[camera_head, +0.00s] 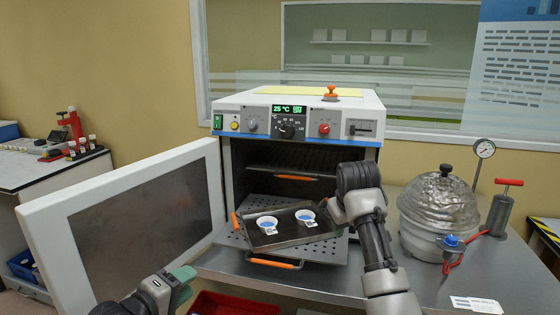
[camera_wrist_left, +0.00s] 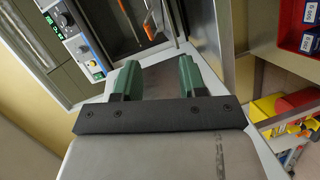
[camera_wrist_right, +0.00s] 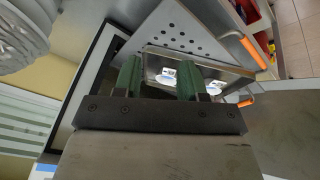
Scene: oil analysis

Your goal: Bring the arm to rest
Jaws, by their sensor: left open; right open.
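My left gripper (camera_head: 180,282) is low at the left, in front of the open oven door (camera_head: 130,220). Its two green fingers (camera_wrist_left: 160,78) are apart with nothing between them in the left wrist view. My right gripper (camera_head: 340,205) is at the right side of the oven opening, close to the right end of a dark tray (camera_head: 286,238). In the right wrist view its green fingers (camera_wrist_right: 160,78) are apart, with the tray's edge in front of them. I cannot tell whether they touch it. The tray holds two white cups with blue contents and sits on a perforated shelf (camera_head: 240,240).
The oven (camera_head: 297,105) stands on a steel table (camera_head: 480,270), its door swung out to the left. A silver-lidded vessel (camera_head: 438,210), a gauge (camera_head: 484,149) and a pump (camera_head: 500,208) stand at the right. A red bin (camera_head: 235,304) is below the table.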

